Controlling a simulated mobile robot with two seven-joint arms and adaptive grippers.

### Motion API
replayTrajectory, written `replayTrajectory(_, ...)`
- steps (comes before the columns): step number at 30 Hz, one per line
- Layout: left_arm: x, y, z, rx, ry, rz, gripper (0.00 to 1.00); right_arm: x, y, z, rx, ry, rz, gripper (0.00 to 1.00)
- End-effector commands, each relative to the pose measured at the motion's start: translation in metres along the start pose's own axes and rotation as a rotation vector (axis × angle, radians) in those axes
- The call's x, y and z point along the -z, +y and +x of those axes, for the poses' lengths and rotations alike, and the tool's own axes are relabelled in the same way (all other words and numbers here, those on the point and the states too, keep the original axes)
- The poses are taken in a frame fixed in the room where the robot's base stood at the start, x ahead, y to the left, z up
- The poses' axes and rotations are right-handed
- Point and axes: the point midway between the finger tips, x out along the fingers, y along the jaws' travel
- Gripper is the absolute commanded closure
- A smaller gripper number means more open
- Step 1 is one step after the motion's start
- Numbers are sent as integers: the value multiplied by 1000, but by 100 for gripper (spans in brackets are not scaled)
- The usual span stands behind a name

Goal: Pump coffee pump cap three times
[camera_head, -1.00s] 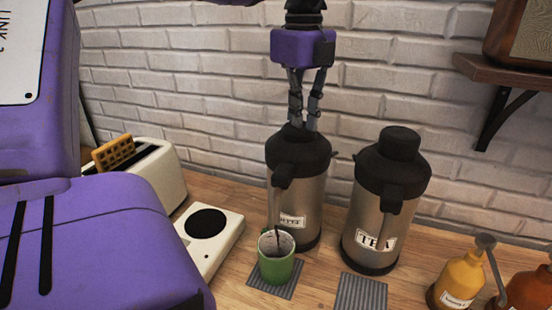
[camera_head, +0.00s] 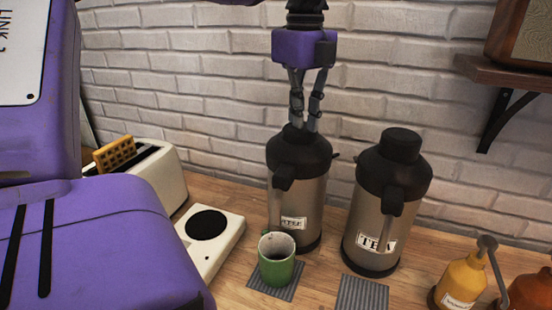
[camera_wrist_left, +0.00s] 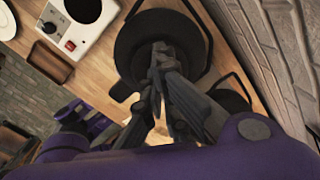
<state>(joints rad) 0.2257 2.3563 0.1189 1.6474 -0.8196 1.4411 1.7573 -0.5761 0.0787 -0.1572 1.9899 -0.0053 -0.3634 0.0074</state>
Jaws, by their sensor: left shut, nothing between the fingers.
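The coffee pump pot (camera_head: 297,190) is steel with a black top and stands on the counter left of the tea pot. My left gripper (camera_head: 304,126) points straight down over its black top, fingers shut with nothing between them, tips at the pump cap. The tips hide most of the cap. In the left wrist view the shut fingers (camera_wrist_left: 160,50) lie over the round black top (camera_wrist_left: 180,28). A green mug (camera_head: 276,262) stands under the spout (camera_head: 284,178) on a grey mat (camera_head: 291,293). My right gripper is not in view.
The tea pot (camera_head: 384,215) stands close on the right, with a bare grey mat (camera_head: 362,294) before it. A hot plate (camera_head: 208,225) and toaster (camera_head: 160,172) are at left, syrup pump bottles (camera_head: 461,282) at right. A brick wall is behind.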

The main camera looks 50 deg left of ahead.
Motion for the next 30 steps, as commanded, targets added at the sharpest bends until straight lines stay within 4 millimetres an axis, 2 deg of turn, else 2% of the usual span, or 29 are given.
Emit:
replayTrajectory(18, 0, 0, -36, 0, -1, -1, 100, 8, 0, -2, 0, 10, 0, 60)
replayTrajectory(30, 0, 0, -38, 1, 0, 0, 100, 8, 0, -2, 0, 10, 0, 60)
